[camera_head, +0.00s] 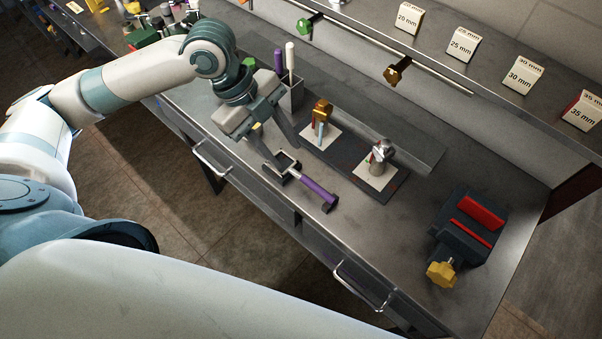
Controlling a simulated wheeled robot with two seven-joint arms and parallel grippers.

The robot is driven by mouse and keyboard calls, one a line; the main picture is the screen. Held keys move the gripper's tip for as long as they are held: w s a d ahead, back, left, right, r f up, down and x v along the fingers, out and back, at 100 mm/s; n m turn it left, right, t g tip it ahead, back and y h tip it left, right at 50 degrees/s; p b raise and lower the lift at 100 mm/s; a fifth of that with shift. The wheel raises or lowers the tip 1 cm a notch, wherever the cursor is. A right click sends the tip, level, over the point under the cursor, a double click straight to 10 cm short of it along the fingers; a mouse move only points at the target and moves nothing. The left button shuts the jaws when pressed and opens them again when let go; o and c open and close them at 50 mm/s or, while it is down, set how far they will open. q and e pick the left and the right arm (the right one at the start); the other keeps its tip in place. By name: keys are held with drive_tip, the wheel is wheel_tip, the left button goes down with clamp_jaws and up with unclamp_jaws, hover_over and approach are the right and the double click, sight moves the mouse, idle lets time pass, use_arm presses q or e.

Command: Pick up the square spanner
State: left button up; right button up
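A tool with a purple handle (317,190), a pale shank and a dark, squarish open head lies on the grey bench near its front edge; it looks like the square spanner. My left gripper (286,157) reaches down over its head end. The two fingers are spread apart, one on each side of the head. I cannot tell whether they touch it. My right gripper is not in view.
A dark board (344,169) behind the tool carries a brass fitting (321,111) and a silver fitting (382,151) on white squares. A dark vise-like block (467,226) with red strips and a yellow knob stands at the right. A holder (291,96) with upright handles is behind the gripper.

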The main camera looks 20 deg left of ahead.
use_arm(q)
drive_tip(key=p, duration=0.2)
hover_over(308, 180)
drive_tip(key=s+a, duration=0.1)
drive_tip(key=a, duration=0.1)
wheel_tip(308, 180, down, 7)
drive_tip(key=shift+s+a, duration=0.2)
drive_tip(key=shift+r, duration=0.1)
drive_tip(key=shift+w+d+f+p, duration=0.25)
drive_tip(key=shift+f+p, duration=0.1)
drive_tip(key=shift+f, duration=0.15)
drive_tip(key=x, duration=0.1)
drive_tip(key=p+x, duration=0.1)
drive_tip(key=x, duration=0.1)
drive_tip(key=shift+w+a+f, duration=0.1)
drive_tip(key=shift+w, duration=0.15)
drive_tip(key=shift+f, duration=0.45)
clamp_jaws()
